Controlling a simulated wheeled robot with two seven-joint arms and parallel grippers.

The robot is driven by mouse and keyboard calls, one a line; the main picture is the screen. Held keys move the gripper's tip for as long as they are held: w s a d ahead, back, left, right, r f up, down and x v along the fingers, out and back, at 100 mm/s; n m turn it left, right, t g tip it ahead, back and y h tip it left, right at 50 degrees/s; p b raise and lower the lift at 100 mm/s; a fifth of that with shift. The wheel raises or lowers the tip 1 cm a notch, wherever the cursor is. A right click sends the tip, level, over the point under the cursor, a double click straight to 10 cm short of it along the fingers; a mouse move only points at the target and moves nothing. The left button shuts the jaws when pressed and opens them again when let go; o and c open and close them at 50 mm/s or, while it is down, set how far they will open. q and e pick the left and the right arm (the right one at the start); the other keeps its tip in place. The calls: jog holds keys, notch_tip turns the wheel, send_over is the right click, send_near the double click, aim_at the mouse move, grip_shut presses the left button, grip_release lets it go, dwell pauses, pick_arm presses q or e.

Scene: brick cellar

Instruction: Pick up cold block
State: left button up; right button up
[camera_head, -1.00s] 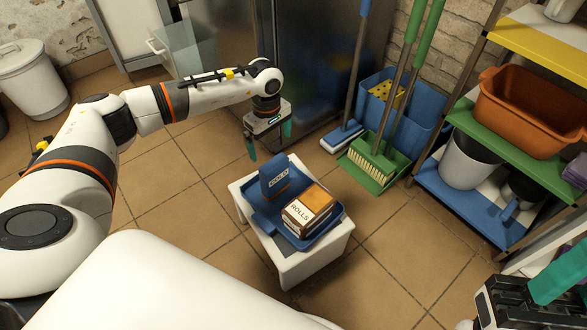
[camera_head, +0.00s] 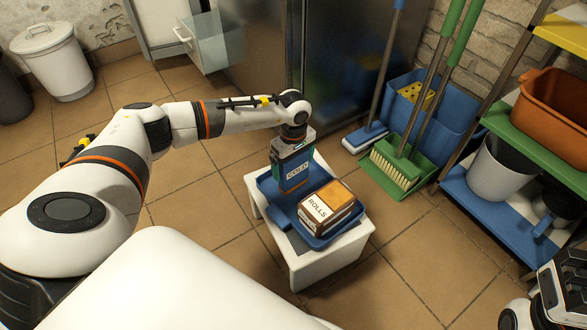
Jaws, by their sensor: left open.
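The blue cold block (camera_head: 297,182), lettered COLD, stands upright on a blue tray (camera_head: 267,186) on a small white stool (camera_head: 300,268). My left gripper (camera_head: 292,160) is lowered over the top of the block from above. Its teal fingers are open, one on either side of the block's upper part; I cannot tell whether they touch it. The right gripper's grey and black housing (camera_head: 562,285) shows at the lower right edge. Its fingers cannot be made out.
A brown and white box marked ROLLS (camera_head: 328,207) lies on the tray, right beside the block. A green dustpan with a brush (camera_head: 395,168) and a blue bucket (camera_head: 435,118) stand behind. A shelf rack (camera_head: 500,205) is at right. The tiled floor in front is clear.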

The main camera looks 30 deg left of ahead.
pick_arm(q)
jog(key=shift+r, duration=0.1)
jog(key=c, duration=1.1)
